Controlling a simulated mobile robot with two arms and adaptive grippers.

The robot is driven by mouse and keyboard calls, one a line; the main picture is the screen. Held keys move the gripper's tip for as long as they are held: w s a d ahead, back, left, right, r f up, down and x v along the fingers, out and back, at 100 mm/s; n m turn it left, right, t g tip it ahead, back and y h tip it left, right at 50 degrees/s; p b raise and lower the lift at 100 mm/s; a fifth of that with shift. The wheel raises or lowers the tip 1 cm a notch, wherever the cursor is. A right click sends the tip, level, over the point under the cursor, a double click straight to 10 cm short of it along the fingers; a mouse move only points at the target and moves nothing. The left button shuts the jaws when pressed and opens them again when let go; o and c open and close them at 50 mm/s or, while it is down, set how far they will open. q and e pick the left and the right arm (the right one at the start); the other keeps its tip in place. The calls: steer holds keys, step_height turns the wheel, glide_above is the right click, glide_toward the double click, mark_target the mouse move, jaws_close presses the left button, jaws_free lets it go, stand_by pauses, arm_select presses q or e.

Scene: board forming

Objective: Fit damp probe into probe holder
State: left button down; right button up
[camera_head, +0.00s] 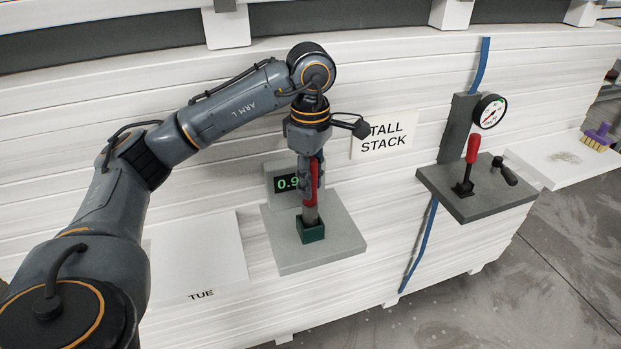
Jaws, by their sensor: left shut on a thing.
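The damp probe (311,214), with a red side and a grey lower end, hangs upright in my left gripper (309,188). My left gripper is shut on its upper part from above. The probe holder is a small dark green square block (311,234) on a grey shelf. The probe's lower end meets the holder's top opening and looks to be in it; how deep it goes is hidden. My right gripper is not in view.
A display reading "0.9" (287,183) stands behind the holder on the grey shelf (330,252). A "TALL STACK" sign (384,136) is at right. A white "TUE" shelf (198,257) is at left.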

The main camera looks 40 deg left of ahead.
arm_select(q)
steer(key=shift+f+b, duration=1.2)
steer(key=shift+f, duration=0.45)
steer(key=c, duration=1)
jaws_free()
steer(key=shift+r, duration=0.1)
step_height(320, 180, up, 12)
